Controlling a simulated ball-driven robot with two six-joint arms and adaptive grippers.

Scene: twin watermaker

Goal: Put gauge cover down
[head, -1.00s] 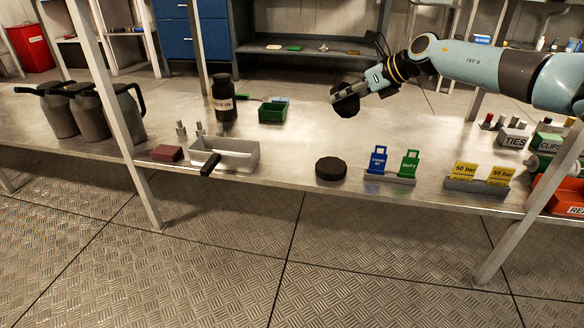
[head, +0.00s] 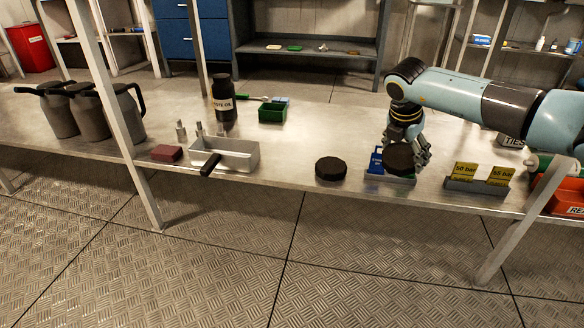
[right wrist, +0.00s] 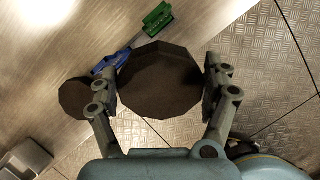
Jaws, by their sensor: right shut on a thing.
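My right gripper (head: 412,150) is shut on a black, many-sided gauge cover (head: 399,158). In the right wrist view the cover (right wrist: 160,82) sits between the two fingers. In the head view it shows in front of the tag holder and hides the green tag; whether it touches anything below cannot be told. A second, similar black cover (head: 331,169) lies flat on the bench to its left and also shows in the right wrist view (right wrist: 75,98). My left gripper is not in view.
The blue tag (head: 376,160) stands close beside the held cover; the green tag shows in the right wrist view (right wrist: 158,18). A holder with yellow pressure tags (head: 478,183) is to the right. A metal tray (head: 240,157) stands left. Bare bench lies between tray and covers.

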